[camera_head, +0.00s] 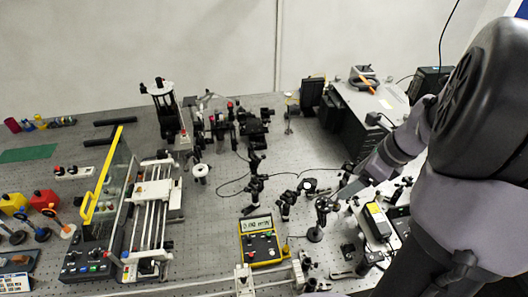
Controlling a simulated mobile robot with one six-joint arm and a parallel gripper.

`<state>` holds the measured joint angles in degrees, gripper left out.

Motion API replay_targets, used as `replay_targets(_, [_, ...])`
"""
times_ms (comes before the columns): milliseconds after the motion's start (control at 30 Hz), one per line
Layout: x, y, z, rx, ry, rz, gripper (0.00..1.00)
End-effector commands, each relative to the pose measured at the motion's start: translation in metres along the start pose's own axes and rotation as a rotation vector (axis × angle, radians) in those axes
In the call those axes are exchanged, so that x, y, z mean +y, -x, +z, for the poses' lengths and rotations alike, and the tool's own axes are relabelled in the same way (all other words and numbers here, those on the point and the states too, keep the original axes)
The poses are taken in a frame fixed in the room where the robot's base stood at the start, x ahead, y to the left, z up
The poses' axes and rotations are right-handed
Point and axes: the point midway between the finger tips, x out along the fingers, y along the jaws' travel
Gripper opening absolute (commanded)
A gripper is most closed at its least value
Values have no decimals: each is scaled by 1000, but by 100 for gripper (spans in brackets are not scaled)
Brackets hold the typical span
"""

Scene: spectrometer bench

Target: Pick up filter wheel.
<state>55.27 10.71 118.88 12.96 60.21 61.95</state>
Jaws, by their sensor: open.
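My gripper (347,190) reaches in from the right, low over the optical bench. Its fingertips are small in the picture and stand close to a dark post-mounted optic (322,206) with a round head and a round base. This optic may be the filter wheel, but the picture is too small to be sure. It stands upright on the bench, just left of the fingertips. I cannot tell whether they touch it. My arm covers the bench at the right.
The perforated bench (225,215) is crowded. More post-mounted optics (286,205) and a cable stand to the left of my gripper. A yellow-framed meter (261,241) lies at the front. A boxy instrument (378,222) is close on the right, and a large dark box (350,118) stands behind.

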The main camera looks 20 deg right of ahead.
Motion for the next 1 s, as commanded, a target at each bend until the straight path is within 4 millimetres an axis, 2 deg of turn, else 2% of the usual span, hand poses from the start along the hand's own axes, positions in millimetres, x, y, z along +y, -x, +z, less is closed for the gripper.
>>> replay_targets(67, [0,-4,-2,-1,-7,1,76])
replay_targets(167, [1,-22,-3,0,-2,4,76])
replay_targets(400, [1,-96,-4,2,1,5,76])
replay_targets(500, [1,-116,-3,1,1,4,76])
replay_targets(667, [-1,-134,-3,2,2,3,76])
replay_targets(833, [-6,-169,-6,2,2,3,76])
replay_targets(1000, [-6,-179,-5,2,2,1,76])
